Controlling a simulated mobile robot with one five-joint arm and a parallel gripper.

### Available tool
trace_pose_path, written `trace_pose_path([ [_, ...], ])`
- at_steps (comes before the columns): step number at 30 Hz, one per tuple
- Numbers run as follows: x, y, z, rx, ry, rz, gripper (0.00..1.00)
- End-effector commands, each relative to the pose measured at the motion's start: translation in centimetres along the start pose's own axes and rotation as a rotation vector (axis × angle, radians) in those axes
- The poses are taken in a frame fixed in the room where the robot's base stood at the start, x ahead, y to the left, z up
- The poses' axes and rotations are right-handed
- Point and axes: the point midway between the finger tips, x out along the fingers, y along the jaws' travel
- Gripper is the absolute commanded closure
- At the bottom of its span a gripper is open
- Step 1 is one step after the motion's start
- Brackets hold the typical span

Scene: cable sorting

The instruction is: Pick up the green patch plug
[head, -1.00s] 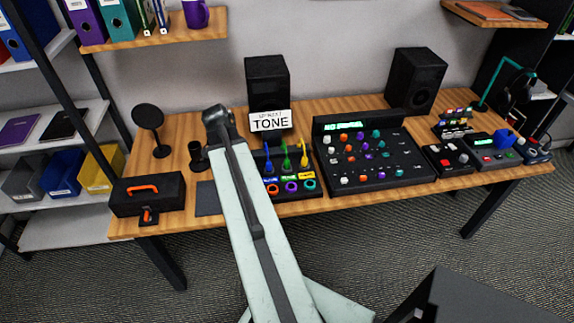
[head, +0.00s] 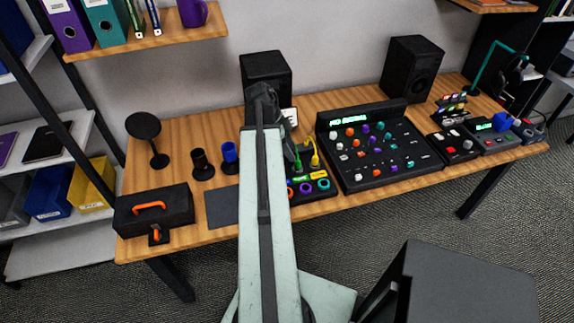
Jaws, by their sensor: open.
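The green patch plug (head: 297,163) stands upright in the patch panel (head: 325,191), just right of my arm. A yellow plug (head: 315,157) stands to its right. My gripper (head: 264,98) is at the far end of my arm, in front of the left speaker, above and left of the green plug. It is open and apart from the plug; its fingers are small and dark. My arm hides the left part of the panel and most of the sign behind.
A mixer (head: 375,150) stands right of the panel. A black cup (head: 202,164), a blue cup (head: 229,155) and a dark mat (head: 222,207) lie to the left, with a black case (head: 153,210) beyond. Speakers (head: 412,72) stand at the back.

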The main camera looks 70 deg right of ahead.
Motion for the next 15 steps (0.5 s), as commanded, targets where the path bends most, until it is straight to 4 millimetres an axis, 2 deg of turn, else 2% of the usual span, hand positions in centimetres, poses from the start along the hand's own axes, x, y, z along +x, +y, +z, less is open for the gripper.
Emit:
trace_pose_path([
  [6,2.5,-0.1,1.0,-0.013,0.0,-0.006,0.53],
  [11,2.4,-0.1,1.1,-0.019,-0.001,-0.008,0.53],
  [15,4.3,-0.3,1.4,-0.021,-0.001,-0.009,0.53],
])
